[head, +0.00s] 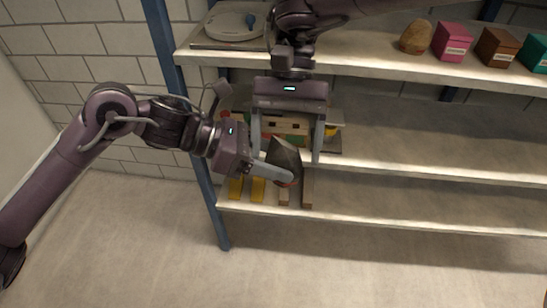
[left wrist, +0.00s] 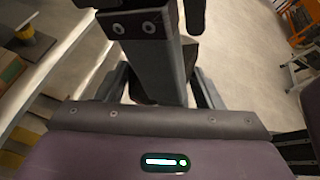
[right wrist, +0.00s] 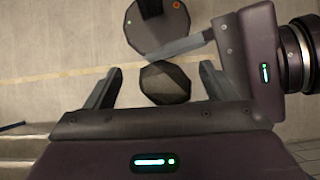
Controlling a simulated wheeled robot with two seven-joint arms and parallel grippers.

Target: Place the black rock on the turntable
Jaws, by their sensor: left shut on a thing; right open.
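The black rock (head: 284,158) is dark and faceted. My left gripper (head: 282,175), reaching in from the left, is shut on it and holds it in front of the shelves. My right gripper (head: 288,152) comes down from above, open, with a finger on either side of the rock. In the right wrist view the rock (right wrist: 165,84) lies between the open fingers, with gaps beside it. In the left wrist view an arm part of mine hides most of the rock. A white round disc (head: 232,26), possibly the turntable, lies on the top shelf at left with a blue piece on it.
The top shelf (head: 380,62) also holds a tan rounded object (head: 415,37), a pink box (head: 452,41) and a brown box (head: 497,46) at right. Coloured blocks stand on lower shelves behind my grippers. A blue post (head: 170,70) rises at left. The lower shelves' right side is clear.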

